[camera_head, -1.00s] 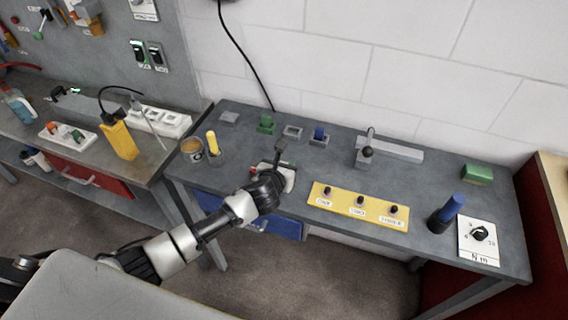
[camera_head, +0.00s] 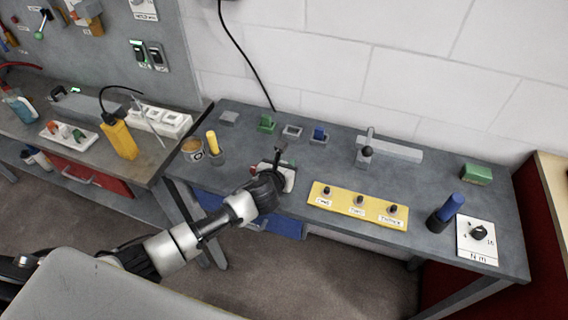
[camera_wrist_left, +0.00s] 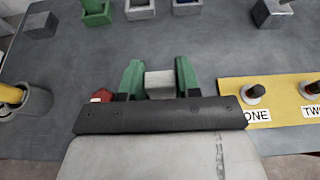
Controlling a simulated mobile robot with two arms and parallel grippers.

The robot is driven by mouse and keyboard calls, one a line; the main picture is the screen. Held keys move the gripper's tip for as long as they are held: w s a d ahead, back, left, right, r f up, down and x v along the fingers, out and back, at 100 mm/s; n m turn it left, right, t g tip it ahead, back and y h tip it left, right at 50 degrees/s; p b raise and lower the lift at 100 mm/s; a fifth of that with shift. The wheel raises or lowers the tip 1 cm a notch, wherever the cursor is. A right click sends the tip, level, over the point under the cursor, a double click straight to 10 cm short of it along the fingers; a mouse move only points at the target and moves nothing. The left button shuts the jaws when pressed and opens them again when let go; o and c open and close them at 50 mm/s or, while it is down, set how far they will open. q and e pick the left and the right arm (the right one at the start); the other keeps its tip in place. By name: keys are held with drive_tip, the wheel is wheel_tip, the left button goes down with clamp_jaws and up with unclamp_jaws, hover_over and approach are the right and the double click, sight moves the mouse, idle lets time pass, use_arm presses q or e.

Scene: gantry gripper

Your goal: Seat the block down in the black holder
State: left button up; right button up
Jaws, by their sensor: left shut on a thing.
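My left gripper (camera_wrist_left: 160,80) is shut on a pale grey block (camera_wrist_left: 159,86), which shows between its two green fingers in the left wrist view. In the head view my left gripper (camera_head: 281,158) is over the front left part of the grey bench, beside a white box with a red knob, and its wrist hides part of that spot. I cannot tell whether the block touches anything below it. I cannot pick out the black holder with certainty; it may be hidden. My right gripper is not in view.
A yellow cylinder (camera_head: 212,141) stands left. A yellow knob panel (camera_head: 340,204) lies right. A grey rail (camera_head: 400,152) lies at the back. Bench between is clear.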

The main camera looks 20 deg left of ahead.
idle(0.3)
use_arm(q)
drive_tip(key=shift+f+b, duration=0.7)
drive_tip(key=shift+f, duration=0.75)
drive_tip(key=o, duration=1)
drive_tip(key=v, duration=1)
drive_tip(key=shift+s+r+b, duration=0.25)
drive_tip(key=shift+s+b, duration=0.05)
drive_tip(key=shift+s, duration=0.05)
